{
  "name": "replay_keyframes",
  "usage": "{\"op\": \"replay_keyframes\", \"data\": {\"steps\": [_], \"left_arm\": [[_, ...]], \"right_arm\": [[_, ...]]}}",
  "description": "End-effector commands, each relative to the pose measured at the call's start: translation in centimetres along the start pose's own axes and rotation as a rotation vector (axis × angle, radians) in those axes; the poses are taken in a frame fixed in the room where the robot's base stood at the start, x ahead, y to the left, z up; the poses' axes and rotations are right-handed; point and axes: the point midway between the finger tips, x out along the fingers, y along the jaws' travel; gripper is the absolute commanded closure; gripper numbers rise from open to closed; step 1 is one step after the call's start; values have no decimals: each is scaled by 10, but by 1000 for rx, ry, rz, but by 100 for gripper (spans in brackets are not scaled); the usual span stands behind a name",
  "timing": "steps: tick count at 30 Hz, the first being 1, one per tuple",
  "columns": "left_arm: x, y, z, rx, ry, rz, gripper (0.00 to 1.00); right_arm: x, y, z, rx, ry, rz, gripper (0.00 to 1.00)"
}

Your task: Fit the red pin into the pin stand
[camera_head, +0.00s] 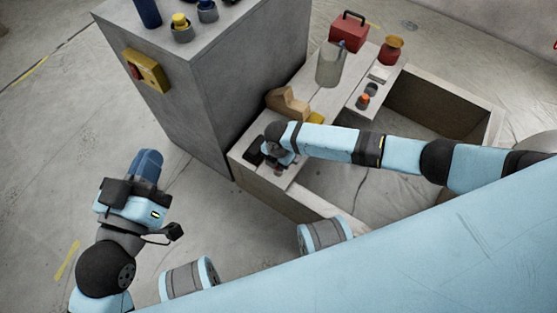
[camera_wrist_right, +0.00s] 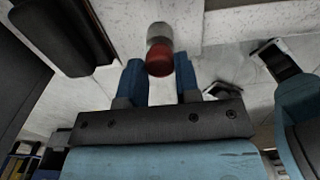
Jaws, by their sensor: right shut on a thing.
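In the right wrist view my right gripper (camera_wrist_right: 160,82) has its two blue fingers at the sides of the red pin (camera_wrist_right: 159,60) and is shut on it. A short grey cylinder (camera_wrist_right: 158,32) lines up with the red part; I cannot tell if it is the pin's shaft or part of a stand. In the head view my right gripper (camera_head: 276,165) is over the near end of the pale bench, mostly hidden by its own arm. I cannot surely pick out the pin stand. My left gripper (camera_head: 147,165) is over bare floor, away from the bench; its finger gap is not clear.
A grey cabinet (camera_head: 235,85) stands left of the bench (camera_head: 320,115), with blue and yellow items on top. The bench holds a wooden block (camera_head: 287,103), a grey cup (camera_head: 332,63), a red box (camera_head: 349,30) and a red container (camera_head: 390,50). Floor at left is clear.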

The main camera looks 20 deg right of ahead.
Motion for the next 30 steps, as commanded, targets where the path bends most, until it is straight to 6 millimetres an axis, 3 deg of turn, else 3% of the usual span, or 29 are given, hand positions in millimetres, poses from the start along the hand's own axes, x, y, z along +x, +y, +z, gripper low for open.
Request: {"op": "replay_keyframes", "data": {"steps": [10, 11, 14, 24, 30], "left_arm": [[0, 0, 2, 0, 0, 0, 100], [0, 0, 2, 0, 0, 0, 100], [0, 0, 2, 0, 0, 0, 100], [0, -1, 2, 0, -3, 1, 100], [0, 3, -20, 7, 48, -4, 100]], "right_arm": [[5, 0, 0, 0, 0, 0, 94], [4, 0, 0, 0, 0, 0, 63], [4, 0, 0, 0, 0, 0, 40], [4, 0, 0, 0, 0, 0, 40], [-30, 1, 0, -2, 0, 3, 40]]}}
